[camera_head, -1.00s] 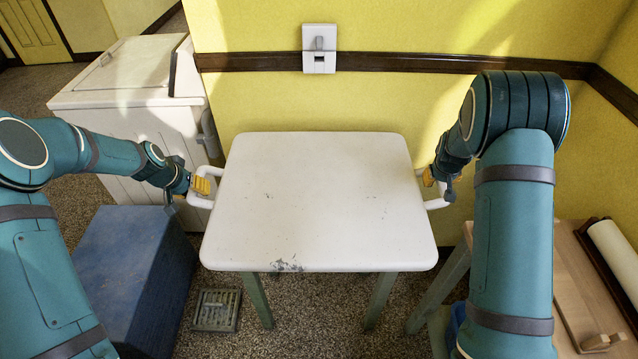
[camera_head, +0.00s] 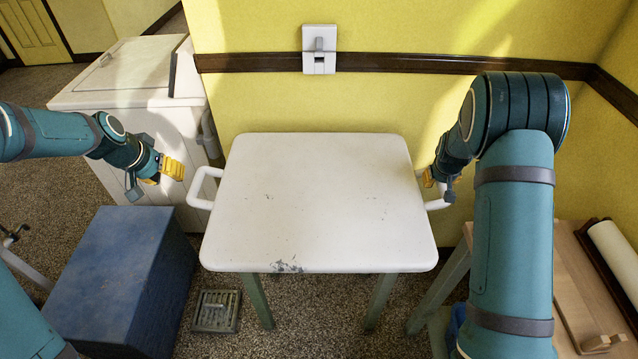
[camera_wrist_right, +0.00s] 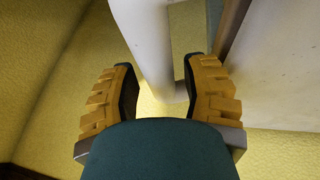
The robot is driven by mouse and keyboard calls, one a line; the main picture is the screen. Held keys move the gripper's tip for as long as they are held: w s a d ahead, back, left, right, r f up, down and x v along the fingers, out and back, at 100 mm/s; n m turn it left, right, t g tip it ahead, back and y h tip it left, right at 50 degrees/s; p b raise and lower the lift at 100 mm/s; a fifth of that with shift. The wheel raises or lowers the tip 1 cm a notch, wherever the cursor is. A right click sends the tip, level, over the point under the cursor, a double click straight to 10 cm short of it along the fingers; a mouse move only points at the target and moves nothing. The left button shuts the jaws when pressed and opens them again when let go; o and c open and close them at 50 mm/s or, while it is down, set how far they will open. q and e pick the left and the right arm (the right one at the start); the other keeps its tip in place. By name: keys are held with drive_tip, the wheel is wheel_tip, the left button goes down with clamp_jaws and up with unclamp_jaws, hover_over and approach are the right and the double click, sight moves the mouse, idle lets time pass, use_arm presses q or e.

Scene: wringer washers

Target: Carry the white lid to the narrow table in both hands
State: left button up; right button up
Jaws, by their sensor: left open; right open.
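The white lid (camera_head: 320,200) is a flat, pale slab with chipped paint and a loop handle on each side. It lies level over a table with green legs (camera_head: 258,300); the tabletop is hidden under it. My left gripper (camera_head: 166,172) is open and empty, to the left of the lid's left handle (camera_head: 197,188) and apart from it. My right gripper (camera_head: 430,179) is at the right handle (camera_head: 438,204). In the right wrist view its open fingers (camera_wrist_right: 160,88) stand on either side of the white handle bar (camera_wrist_right: 150,45).
A white washer (camera_head: 140,90) stands at the back left. A blue box (camera_head: 115,275) is on the floor at left, beside a drain grate (camera_head: 216,311). A wooden bench (camera_head: 575,280) with a white roller (camera_head: 615,255) is at right. A yellow wall closes the back.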

use_arm(q)
drive_tip(key=shift+r, duration=0.1)
use_arm(e)
drive_tip(key=v, duration=1.2)
use_arm(q)
drive_tip(key=o, duration=0.9)
drive_tip(key=p+v, duration=0.4)
drive_tip(key=v, duration=0.5)
use_arm(e)
drive_tip(key=shift+r, duration=1.9)
use_arm(q)
wheel_tip(320, 180, up, 8)
drive_tip(key=p, duration=0.5)
use_arm(e)
wheel_tip(320, 180, up, 5)
drive_tip(key=shift+r, duration=0.2)
